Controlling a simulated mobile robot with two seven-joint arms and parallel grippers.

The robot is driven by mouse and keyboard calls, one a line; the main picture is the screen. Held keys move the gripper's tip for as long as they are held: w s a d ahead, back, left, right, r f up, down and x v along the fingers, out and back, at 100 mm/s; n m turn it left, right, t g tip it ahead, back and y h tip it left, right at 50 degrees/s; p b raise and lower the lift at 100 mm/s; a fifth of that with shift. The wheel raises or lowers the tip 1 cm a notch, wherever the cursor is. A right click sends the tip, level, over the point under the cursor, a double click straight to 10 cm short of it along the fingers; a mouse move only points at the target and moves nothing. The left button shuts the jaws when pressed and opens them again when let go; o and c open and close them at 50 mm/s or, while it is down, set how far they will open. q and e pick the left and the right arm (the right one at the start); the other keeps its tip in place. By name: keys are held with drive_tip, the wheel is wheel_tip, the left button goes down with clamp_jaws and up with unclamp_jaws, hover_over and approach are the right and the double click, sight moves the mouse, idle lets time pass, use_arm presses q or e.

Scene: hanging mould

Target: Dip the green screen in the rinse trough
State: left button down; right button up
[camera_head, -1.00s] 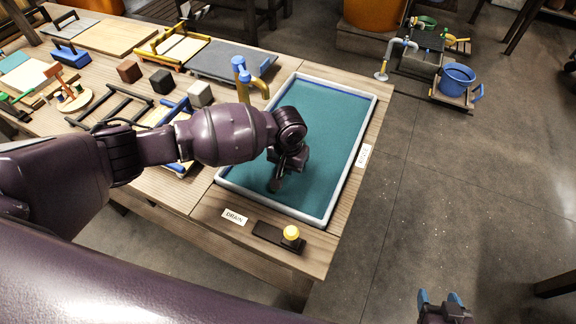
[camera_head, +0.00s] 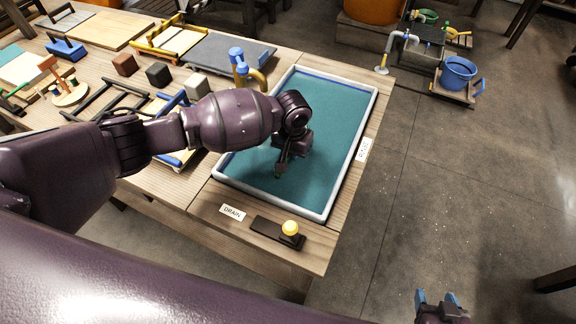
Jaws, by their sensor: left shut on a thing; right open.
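The rinse trough has a pale rim (camera_head: 268,198) and holds teal liquid. It is set in the right end of the wooden table. My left gripper (camera_head: 281,172) reaches down into the trough, left of its middle, and is shut. A small green bit (camera_head: 278,176) shows at its fingertips, seemingly part of the green screen. The rest of the screen cannot be made out against the teal. My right gripper (camera_head: 440,298), with blue fingertips, is open and empty at the bottom right, over the floor.
A blue and yellow tap (camera_head: 240,66) stands at the trough's left edge. A yellow knob (camera_head: 290,228) on a dark base and a DRAIN label (camera_head: 232,212) are in front. Blocks and wooden frames crowd the table's left. A blue bucket (camera_head: 458,74) stands beyond open floor.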

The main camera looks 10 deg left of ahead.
drive_tip(key=shift+r, duration=0.1)
use_arm(q)
drive_tip(key=shift+s+a+r+p, duration=0.15)
drive_tip(key=shift+s+r+p, duration=0.05)
drive_tip(key=shift+s+p, duration=0.3)
drive_tip(key=shift+s+a+f+p, duration=0.15)
drive_tip(key=shift+s+p, duration=0.55)
drive_tip(key=shift+s, duration=0.3)
use_arm(e)
drive_tip(key=r, duration=0.1)
drive_tip(key=w+r, duration=0.1)
drive_tip(key=r, duration=0.1)
drive_tip(key=shift+r+t, duration=0.15)
drive_tip(key=shift+t, duration=0.15)
use_arm(q)
drive_tip(key=shift+w, duration=0.15)
drive_tip(key=shift+w+f+b, duration=0.15)
drive_tip(key=shift+w+b, duration=0.3)
drive_tip(key=shift+w, duration=0.35)
drive_tip(key=shift+w+d, duration=0.3)
drive_tip(key=shift+w, duration=0.25)
use_arm(e)
drive_tip(key=shift+s+f, duration=0.25)
drive_tip(key=shift+f, duration=0.75)
drive_tip(key=shift+r, duration=0.1)
